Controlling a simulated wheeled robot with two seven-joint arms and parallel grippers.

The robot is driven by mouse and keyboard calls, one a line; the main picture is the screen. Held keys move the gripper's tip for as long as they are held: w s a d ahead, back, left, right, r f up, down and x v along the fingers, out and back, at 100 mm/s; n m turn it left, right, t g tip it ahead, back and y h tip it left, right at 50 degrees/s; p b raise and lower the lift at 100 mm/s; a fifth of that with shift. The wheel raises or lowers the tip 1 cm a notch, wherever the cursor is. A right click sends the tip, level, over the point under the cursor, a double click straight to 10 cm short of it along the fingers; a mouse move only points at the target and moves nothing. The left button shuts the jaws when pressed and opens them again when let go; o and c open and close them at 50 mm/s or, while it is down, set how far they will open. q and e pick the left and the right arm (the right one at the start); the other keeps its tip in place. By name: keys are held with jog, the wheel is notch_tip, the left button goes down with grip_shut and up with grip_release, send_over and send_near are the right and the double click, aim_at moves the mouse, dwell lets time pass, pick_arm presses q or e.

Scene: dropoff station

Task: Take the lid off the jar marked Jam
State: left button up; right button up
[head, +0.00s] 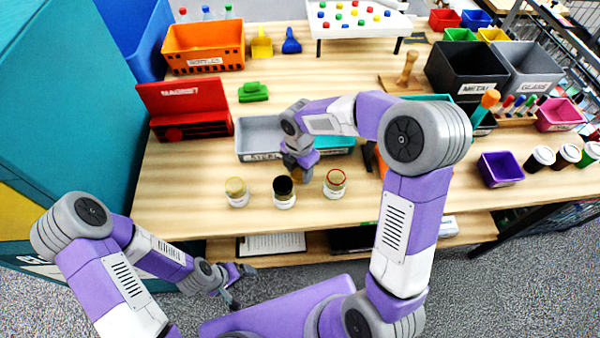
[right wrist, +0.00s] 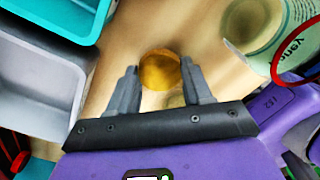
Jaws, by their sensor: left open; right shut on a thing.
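Three small jars with white labels stand in a row near the table's front edge in the head view. The left jar (head: 237,192) has a gold top, the middle jar (head: 284,192) a dark top, and the right jar (head: 335,184) a red ring around its top. Their labels are too small to read there. My right gripper (head: 299,172) is above and behind the middle and right jars. In the right wrist view its fingers are shut on a round gold lid (right wrist: 160,70). My left gripper (head: 236,288) is open and empty, low in front of the table.
A grey tray (head: 250,140) and a teal tray (right wrist: 60,15) lie behind the jars. A red box (head: 185,100) stands at the left, a purple bin (head: 500,168) and several cups at the right. The table's front left is clear.

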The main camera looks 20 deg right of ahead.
aim_at(299, 173)
jog(key=shift+f, duration=0.5)
jog(key=shift+f, duration=0.1)
jog(key=o, duration=1.2)
jog(key=shift+c, duration=0.2)
notch_tip(299, 173, up, 12)
jog(key=p, duration=0.3)
